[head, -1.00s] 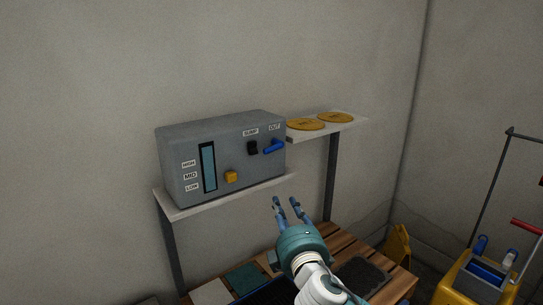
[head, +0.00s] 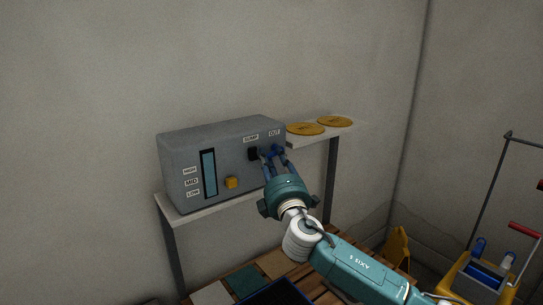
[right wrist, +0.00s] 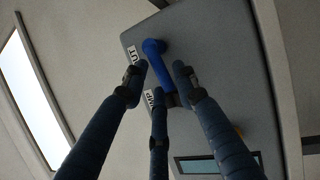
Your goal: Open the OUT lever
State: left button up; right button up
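The OUT lever is a blue handle on the front of a grey control box (head: 228,147), below the OUT label (head: 274,133). In the head view my right gripper's fingers largely cover it. In the right wrist view the blue lever (right wrist: 154,48) shows clearly, projecting from the box face beside its partly visible label (right wrist: 133,57). My right gripper (head: 267,153) is at the box front with its fingers spread. In the right wrist view its fingertips (right wrist: 159,75) lie around the lever's end, apart from each other; I cannot tell whether they touch it. My left gripper is out of view.
A black switch (head: 253,154) sits just left of the lever, and a yellow button (head: 231,182) lower down. A shelf with two yellow discs (head: 305,129) stands to the right. A wooden table (head: 315,286) is below, and a yellow cart (head: 470,281) stands at far right.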

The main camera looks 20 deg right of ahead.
jog(key=shift+w, duration=0.15)
jog(key=shift+c, duration=0.3)
grip_shut()
jog(key=shift+r+m+g+p, duration=0.3)
jog(key=shift+r+m+p, duration=0.2)
jog(key=shift+m+p, duration=0.4)
jog(key=shift+f, duration=0.15)
jog(key=shift+o, duration=0.3)
grip_release()
